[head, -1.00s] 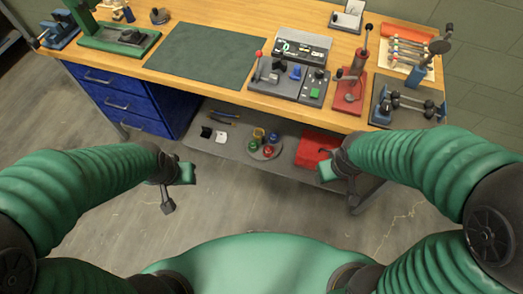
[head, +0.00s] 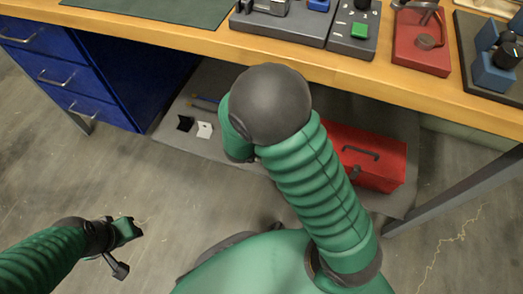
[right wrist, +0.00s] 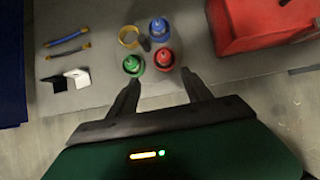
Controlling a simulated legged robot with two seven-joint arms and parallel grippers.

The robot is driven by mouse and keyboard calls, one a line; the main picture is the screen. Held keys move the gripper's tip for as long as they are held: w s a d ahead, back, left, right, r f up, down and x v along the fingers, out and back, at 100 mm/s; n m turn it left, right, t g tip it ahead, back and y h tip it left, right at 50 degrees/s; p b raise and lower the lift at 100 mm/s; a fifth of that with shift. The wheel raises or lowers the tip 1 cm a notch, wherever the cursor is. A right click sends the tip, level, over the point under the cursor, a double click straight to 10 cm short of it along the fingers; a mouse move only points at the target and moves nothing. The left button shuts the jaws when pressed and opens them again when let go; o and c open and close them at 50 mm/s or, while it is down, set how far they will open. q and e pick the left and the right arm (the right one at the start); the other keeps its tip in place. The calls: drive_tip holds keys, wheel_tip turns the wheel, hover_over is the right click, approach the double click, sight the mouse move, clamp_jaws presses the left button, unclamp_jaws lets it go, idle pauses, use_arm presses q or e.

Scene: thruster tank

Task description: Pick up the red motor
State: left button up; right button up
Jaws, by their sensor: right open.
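The red motor (right wrist: 165,59) stands on the low grey shelf in the right wrist view, close to a green motor (right wrist: 133,64) and a blue motor (right wrist: 158,28). My right gripper (right wrist: 160,80) is open and empty. Its two fingers point toward the red and green motors, with the red one nearer the right finger. In the head view my right arm hides the motors and the right gripper. My left gripper (head: 124,232) hangs over the floor at lower left, away from the shelf; its jaws are unclear.
A red toolbox (head: 368,158) sits on the shelf right of the motors. Black and white brackets (right wrist: 66,80) and blue-yellow tools (right wrist: 68,44) lie left. The wooden bench top (head: 210,38) overhangs the shelf, with blue drawers (head: 75,65) at left and a table leg (head: 450,190) at right.

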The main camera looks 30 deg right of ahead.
drive_tip(key=b+x, duration=0.3)
drive_tip(key=x, duration=0.2)
drive_tip(key=b+x, duration=0.3)
drive_tip(key=x, duration=0.1)
drive_tip(key=s+b+x, duration=0.1)
drive_tip(key=b+x, duration=0.1)
drive_tip(key=x, duration=0.3)
drive_tip(key=shift+w+d+f+b, duration=0.2)
drive_tip(key=shift+d+f+b, duration=0.15)
drive_tip(key=shift+d+b, duration=0.1)
drive_tip(key=shift+w+d+f, duration=0.15)
drive_tip(key=shift+r, duration=0.2)
clamp_jaws()
